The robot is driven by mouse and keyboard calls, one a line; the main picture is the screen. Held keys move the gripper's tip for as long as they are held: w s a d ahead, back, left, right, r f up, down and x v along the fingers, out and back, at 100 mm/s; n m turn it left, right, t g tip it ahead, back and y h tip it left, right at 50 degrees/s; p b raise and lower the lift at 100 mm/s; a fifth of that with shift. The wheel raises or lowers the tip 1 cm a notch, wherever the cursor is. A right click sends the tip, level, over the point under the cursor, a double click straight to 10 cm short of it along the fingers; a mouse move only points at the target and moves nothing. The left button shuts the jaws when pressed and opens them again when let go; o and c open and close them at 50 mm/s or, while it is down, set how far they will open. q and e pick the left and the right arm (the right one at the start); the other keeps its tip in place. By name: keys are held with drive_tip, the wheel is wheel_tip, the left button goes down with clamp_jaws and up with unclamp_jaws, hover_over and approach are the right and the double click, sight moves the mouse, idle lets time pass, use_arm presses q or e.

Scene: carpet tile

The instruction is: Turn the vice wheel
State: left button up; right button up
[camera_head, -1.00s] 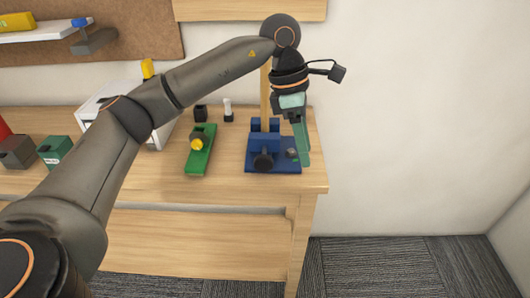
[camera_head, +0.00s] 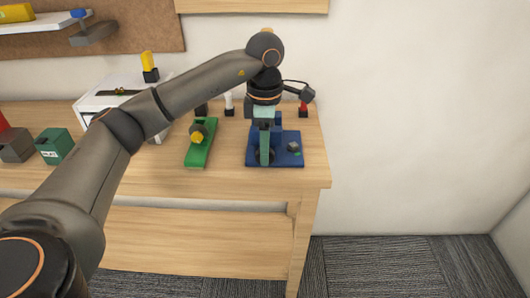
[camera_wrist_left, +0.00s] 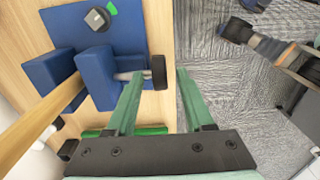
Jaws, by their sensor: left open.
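The blue vice (camera_head: 290,160) stands near the right end of the wooden bench. It also shows in the left wrist view (camera_wrist_left: 95,75), with a wooden bar (camera_wrist_left: 40,110) between its blue jaws. Its black wheel (camera_wrist_left: 158,72) sits at the end of a short grey shaft. My left gripper (camera_head: 265,160) points down over the front of the vice and partly hides the wheel in the head view. In the left wrist view its green fingers are open, with the wheel between their tips. I cannot tell whether they touch it. My right gripper is not in view.
A green block with a yellow knob (camera_head: 200,152) lies left of the vice. Small upright pieces, one white (camera_head: 229,104) and one red (camera_head: 303,105), stand behind. A white box (camera_head: 95,103) and a green box (camera_head: 54,147) are further left. The bench's right edge is close.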

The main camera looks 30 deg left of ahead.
use_arm(q)
drive_tip(key=shift+f, duration=0.6)
clamp_jaws()
